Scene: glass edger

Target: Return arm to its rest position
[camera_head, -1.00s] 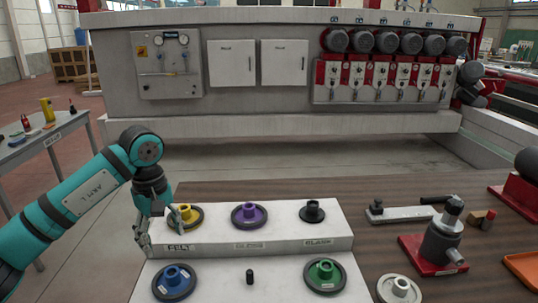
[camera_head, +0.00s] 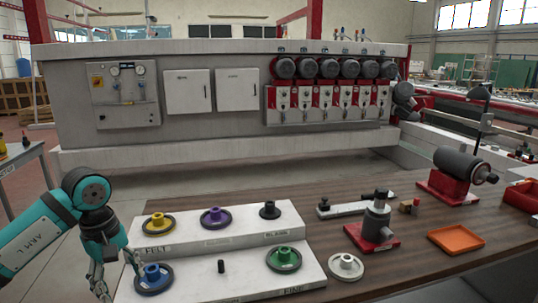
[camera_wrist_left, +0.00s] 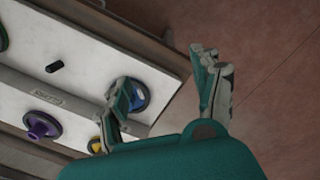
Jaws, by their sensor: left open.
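My left gripper (camera_head: 115,278) is at the left end of the white stepped rack (camera_head: 215,268), beside the blue-hubbed wheel (camera_head: 154,279). It is open and empty, and its fingers stand apart in the left wrist view (camera_wrist_left: 170,100). There one finger overlaps the blue wheel (camera_wrist_left: 137,95) in the picture; I cannot tell whether they touch. The yellow-hubbed wheel (camera_head: 158,223) sits on the upper step above the FELT label, with the purple-hubbed wheel (camera_head: 214,217) and a black hub (camera_head: 270,209) beside it. The green-hubbed wheel (camera_head: 283,258) lies on the lower step. My right gripper is out of view.
A bare black peg (camera_head: 221,266) stands on the lower step. A pale wheel (camera_head: 345,266), a red-based fixture (camera_head: 372,228), an orange tray (camera_head: 456,239) and a motor on a red base (camera_head: 455,176) are on the brown table. Open floor lies left of the rack.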

